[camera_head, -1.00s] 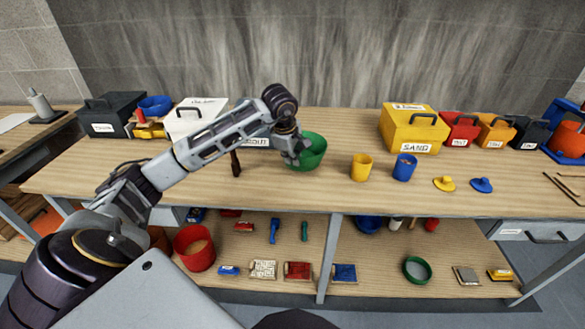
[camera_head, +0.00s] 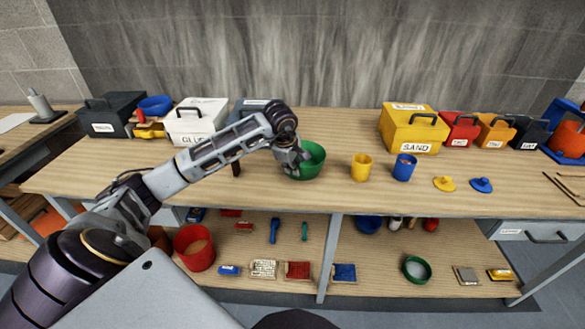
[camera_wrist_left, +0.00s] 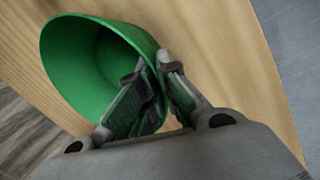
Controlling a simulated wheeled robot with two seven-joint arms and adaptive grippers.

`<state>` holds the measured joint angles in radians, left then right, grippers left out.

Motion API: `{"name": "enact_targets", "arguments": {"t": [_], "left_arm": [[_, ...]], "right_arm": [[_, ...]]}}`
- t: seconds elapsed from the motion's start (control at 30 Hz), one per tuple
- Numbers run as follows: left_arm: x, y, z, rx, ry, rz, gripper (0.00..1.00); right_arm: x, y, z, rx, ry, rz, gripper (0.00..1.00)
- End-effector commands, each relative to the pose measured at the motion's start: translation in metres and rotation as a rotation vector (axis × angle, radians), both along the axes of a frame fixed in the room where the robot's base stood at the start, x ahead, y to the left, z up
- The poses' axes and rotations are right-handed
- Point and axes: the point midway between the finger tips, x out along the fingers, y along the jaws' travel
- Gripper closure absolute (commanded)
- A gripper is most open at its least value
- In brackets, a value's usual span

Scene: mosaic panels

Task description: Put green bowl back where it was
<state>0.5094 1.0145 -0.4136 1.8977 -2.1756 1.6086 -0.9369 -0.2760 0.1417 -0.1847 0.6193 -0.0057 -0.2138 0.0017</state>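The green bowl (camera_head: 312,160) is on or just above the bench top, near its middle, left of the yellow cup. My left gripper (camera_head: 300,160) is at the bowl's left rim. In the left wrist view the fingers (camera_wrist_left: 162,85) straddle the wall of the green bowl (camera_wrist_left: 85,65), one inside and one outside, and look closed on it. The bowl looks empty inside. Whether its base touches the bench is hard to tell. My right gripper is not in view.
A yellow cup (camera_head: 361,168) and a blue cup (camera_head: 404,168) stand right of the bowl. Yellow SAND box (camera_head: 413,128) and white GLUE box (camera_head: 196,122) stand behind. Yellow (camera_head: 444,184) and blue lids (camera_head: 481,185) lie at right. The lower shelf (camera_head: 385,262) holds several items.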

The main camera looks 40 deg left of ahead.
Motion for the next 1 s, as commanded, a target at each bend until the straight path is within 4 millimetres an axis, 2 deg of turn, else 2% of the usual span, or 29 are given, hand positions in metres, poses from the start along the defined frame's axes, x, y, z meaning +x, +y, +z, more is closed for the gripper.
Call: {"name": "enact_targets", "arguments": {"t": [0.17, 0.2, 0.37, 0.83, 1.0], "left_arm": [[0.0, 0.0, -0.002, 0.0, -0.001, 0.0, 1.0], [0.0, 0.0, -0.002, 0.0, 0.0, 0.0, 0.92], [0.0, 0.0, -0.002, 0.0, 0.0, 0.0, 0.73], [0.0, 0.0, 0.001, 0.0, 0.0, 0.0, 0.73], [-0.004, 0.0, 0.014, 0.001, -0.002, -0.001, 0.73]], "right_arm": [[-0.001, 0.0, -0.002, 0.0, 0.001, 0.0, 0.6], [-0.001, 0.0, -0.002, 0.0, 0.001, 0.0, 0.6], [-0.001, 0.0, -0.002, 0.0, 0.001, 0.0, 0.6], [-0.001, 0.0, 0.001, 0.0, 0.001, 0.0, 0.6], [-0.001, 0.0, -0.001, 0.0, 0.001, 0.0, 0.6]]}}
